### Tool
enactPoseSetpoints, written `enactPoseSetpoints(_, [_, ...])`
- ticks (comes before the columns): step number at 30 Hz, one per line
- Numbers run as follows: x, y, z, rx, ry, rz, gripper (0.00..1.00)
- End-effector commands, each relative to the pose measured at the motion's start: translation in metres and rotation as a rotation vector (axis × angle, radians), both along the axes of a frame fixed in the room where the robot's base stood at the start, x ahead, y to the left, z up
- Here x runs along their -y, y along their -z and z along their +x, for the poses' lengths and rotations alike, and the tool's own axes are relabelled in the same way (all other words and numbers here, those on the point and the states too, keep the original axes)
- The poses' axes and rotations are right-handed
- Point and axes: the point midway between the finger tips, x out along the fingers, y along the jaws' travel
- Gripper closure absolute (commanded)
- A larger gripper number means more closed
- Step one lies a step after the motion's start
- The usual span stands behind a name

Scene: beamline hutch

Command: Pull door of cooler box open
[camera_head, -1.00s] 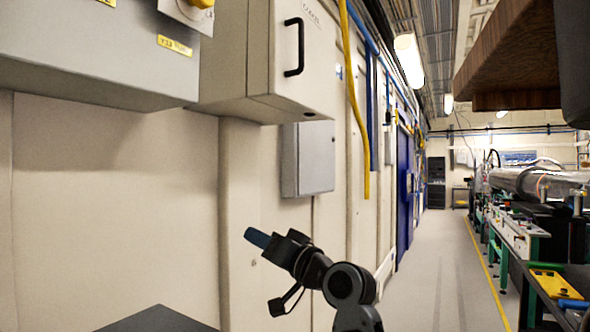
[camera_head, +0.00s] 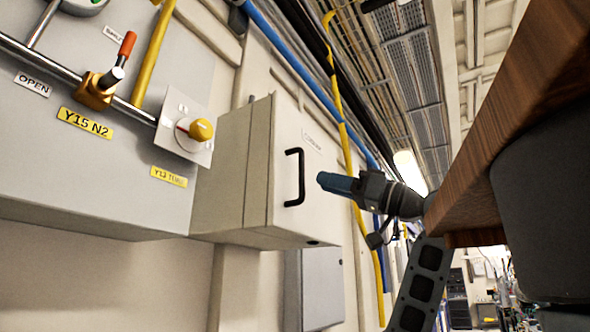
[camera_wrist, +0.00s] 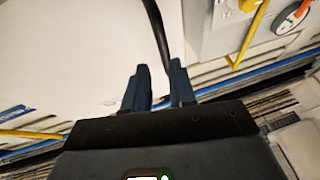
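The cooler box (camera_head: 230,170) is a pale box on the wall with its door (camera_head: 312,205) shut. A black upright bar handle (camera_head: 299,177) is on the door. My gripper (camera_head: 321,181) has blue fingers and points left at the handle, with a small gap showing in the head view. In the wrist view my gripper (camera_wrist: 159,68) has its two fingers apart. The handle (camera_wrist: 157,28) runs down in the picture towards the space between them. I cannot tell whether it lies between the fingertips or just ahead. Nothing is held.
A grey panel (camera_head: 60,175) with a yellow-and-red knob (camera_head: 201,130), an orange-handled valve (camera_head: 105,85) and pipes is left of the box. A smaller grey box (camera_head: 322,288) hangs below. A yellow pipe (camera_head: 345,140) and blue pipes run behind my arm. A wooden slab (camera_head: 520,110) overhangs at right.

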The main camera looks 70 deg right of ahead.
Motion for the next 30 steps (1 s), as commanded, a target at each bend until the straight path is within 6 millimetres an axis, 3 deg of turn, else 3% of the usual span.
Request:
enactPoseSetpoints(3, [-0.007, -0.013, -0.01, -0.006, 0.002, -0.031, 0.75])
enactPoseSetpoints(6, [-0.009, -0.017, -0.009, -0.009, 0.001, -0.037, 0.75])
enactPoseSetpoints(21, [-0.006, -0.042, 0.053, -0.008, 0.0, -0.036, 0.75])
enactPoseSetpoints(30, [-0.005, -0.044, 0.06, -0.008, 0.003, -0.036, 0.75])
